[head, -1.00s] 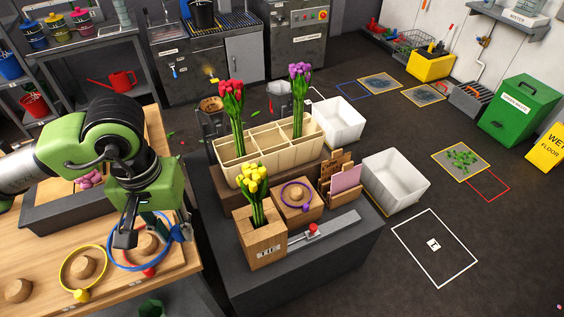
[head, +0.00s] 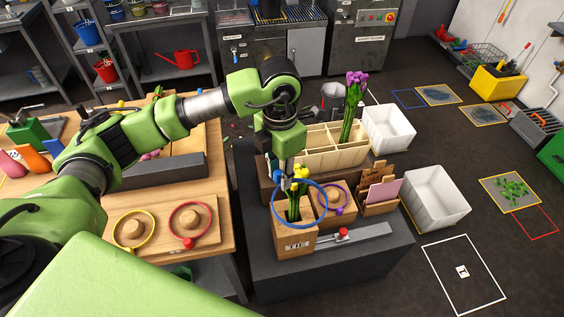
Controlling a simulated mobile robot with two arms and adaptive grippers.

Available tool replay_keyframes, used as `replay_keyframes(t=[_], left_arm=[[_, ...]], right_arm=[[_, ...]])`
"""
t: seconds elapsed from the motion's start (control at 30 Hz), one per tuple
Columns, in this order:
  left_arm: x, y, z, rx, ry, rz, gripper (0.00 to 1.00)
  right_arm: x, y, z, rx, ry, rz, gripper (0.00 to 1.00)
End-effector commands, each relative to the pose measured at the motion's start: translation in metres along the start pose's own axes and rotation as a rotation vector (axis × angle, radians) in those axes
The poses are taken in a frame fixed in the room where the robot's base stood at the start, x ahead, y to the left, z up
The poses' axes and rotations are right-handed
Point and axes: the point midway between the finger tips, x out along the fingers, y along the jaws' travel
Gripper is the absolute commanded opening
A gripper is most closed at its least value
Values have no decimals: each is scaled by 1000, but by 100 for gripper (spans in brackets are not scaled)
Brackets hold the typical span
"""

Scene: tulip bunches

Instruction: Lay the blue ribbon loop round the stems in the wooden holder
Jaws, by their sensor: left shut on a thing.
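The blue ribbon loop (head: 327,208) hangs from my left gripper (head: 289,183), which is shut on its upper edge. The wooden holder (head: 295,243) stands on the dark bench below the gripper. Green stems (head: 292,212) with yellow tulip heads rise from the holder and show through the loop; the gripper hides most of the heads. The loop overlaps the stems and the holder's top in the picture. I cannot tell whether it is round the stems or in front of them. My right gripper is not in view.
A purple loop (head: 345,190) on its block stands just right of the holder. A divided crate (head: 345,158) with purple tulips (head: 355,85) is behind. A metal slide with a red knob (head: 342,233) lies in front. Yellow (head: 116,236) and red (head: 172,224) loops lie on the wooden table.

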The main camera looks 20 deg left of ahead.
Motion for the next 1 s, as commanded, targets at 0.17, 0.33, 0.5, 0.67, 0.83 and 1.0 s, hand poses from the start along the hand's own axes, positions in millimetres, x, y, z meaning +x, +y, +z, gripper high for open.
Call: replay_keyframes(t=[0.17, 0.33, 0.5, 0.67, 0.83, 1.0], left_arm=[[2, 8, 11, -477, 3, -2, 13], [8, 16, 19, -939, 5, -1, 13], [17, 23, 24, -1383, 6, 1, 13], [24, 27, 27, -1704, 7, 2, 13], [28, 30, 28, -1889, 4, 1, 13], [30, 31, 28, -1937, 4, 1, 13]], right_arm=[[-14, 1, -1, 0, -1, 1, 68], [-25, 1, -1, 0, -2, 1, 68], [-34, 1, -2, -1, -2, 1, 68], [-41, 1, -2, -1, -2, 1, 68], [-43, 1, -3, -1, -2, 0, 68], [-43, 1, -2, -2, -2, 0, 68]])
